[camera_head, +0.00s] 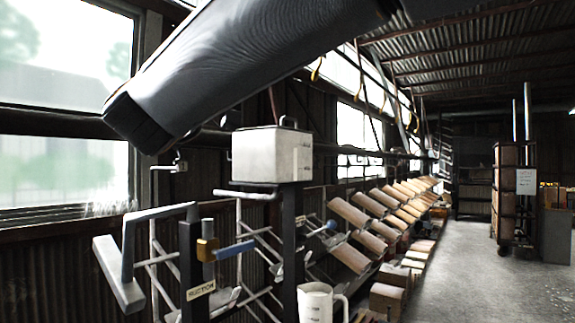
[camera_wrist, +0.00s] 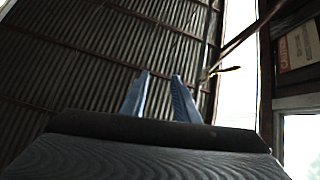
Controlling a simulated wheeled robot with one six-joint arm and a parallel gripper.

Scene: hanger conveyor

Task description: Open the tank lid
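A white box-shaped tank (camera_head: 262,157) stands on a dark post near the middle of the head view. Its flat lid (camera_head: 265,129) lies on top, level, and looks shut. A small dark handle (camera_head: 289,121) rises at the lid's right end. My gripper (camera_wrist: 162,76) shows in the wrist view with two bluish fingers apart and nothing between them. It faces the corrugated roof, away from the tank. The tank is not in the wrist view. My dark arm crosses the top of the head view, above and left of the tank; my fingers do not show there.
A labelled post (camera_head: 194,265) with a yellow block (camera_head: 207,250) and blue lever (camera_head: 233,251) stands front left of the tank. A white jug (camera_head: 315,303) stands below. Hanger racks with tan boards (camera_head: 348,213) run behind.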

